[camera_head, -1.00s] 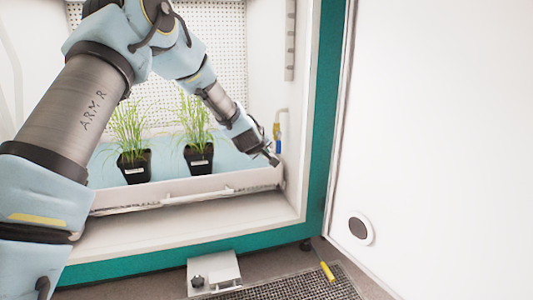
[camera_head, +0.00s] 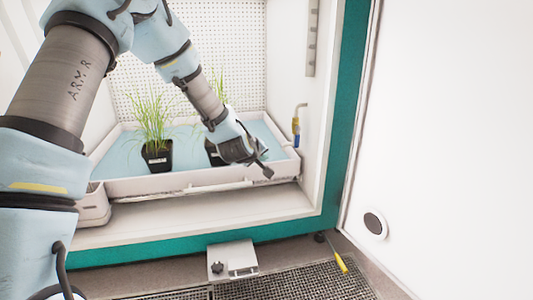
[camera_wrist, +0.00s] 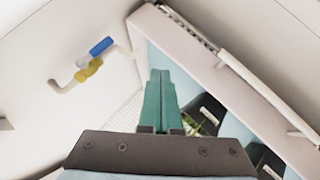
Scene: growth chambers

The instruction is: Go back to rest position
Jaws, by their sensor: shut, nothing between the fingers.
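My gripper (camera_head: 266,172) is at the front edge of the tray inside the growth chamber, in front of the right-hand plant pot. In the wrist view its green fingers (camera_wrist: 158,100) are together with nothing between them. My arm reaches in from the upper left of the head view and partly hides the right pot (camera_head: 215,152). The left pot (camera_head: 157,156), black with a white label and grassy leaves, stands upright on the tray.
The white tray (camera_head: 200,182) has a pale blue floor. A valve with blue and yellow parts (camera_head: 296,125) is on the right wall, also in the wrist view (camera_wrist: 90,62). The teal chamber frame (camera_head: 345,120) and white open door (camera_head: 460,130) stand right. A yellow-handled item (camera_head: 341,264) lies by the floor grate.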

